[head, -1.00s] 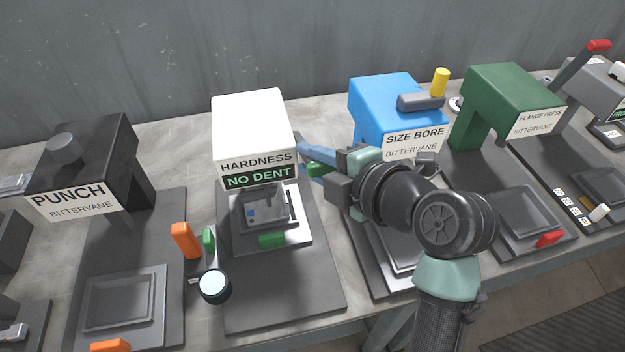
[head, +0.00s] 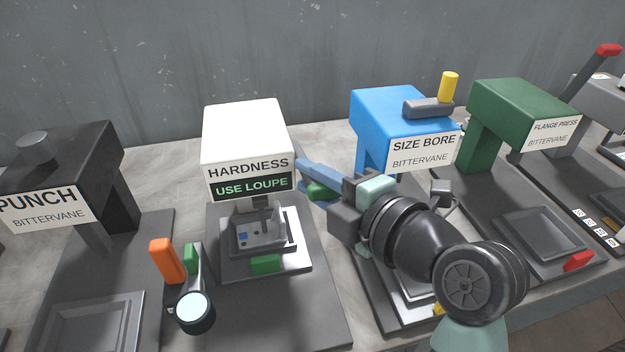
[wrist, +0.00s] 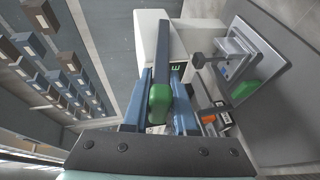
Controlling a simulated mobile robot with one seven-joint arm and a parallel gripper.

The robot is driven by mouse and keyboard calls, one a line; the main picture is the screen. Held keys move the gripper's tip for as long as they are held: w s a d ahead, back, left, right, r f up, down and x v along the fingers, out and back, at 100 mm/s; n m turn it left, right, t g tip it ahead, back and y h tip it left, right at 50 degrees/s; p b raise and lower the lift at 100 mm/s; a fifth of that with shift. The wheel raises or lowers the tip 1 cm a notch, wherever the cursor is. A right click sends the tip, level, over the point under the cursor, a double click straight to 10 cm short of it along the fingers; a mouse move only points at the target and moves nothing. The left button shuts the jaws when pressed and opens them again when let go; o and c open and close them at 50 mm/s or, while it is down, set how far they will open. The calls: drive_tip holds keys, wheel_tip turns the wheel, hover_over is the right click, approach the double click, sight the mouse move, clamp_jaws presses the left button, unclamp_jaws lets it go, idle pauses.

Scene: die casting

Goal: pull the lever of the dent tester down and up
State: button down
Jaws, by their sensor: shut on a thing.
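The dent tester is the white machine (head: 250,130) marked HARDNESS, and its display (head: 251,186) reads USE LOUPE. A grey part (head: 252,236) sits in its tray (head: 290,262) under the head, with a grey indenter rod (head: 263,212) close above; I cannot tell whether they touch. My gripper (head: 318,178) is at the right side of the tester, shut on the green lever grip (head: 317,191). In the wrist view my gripper (wrist: 162,82) has its blue fingers on both sides of the green grip (wrist: 159,103).
The blue SIZE BORE machine (head: 395,108) stands close to the right, behind my wrist. The black PUNCH machine (head: 75,160) is further left, the green press (head: 515,100) further right.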

drive_tip(key=shift+f, duration=0.15)
drive_tip(key=c, duration=0.7)
unclamp_jaws()
drive_tip(key=b+v, duration=0.1)
drive_tip(key=v, duration=1.2)
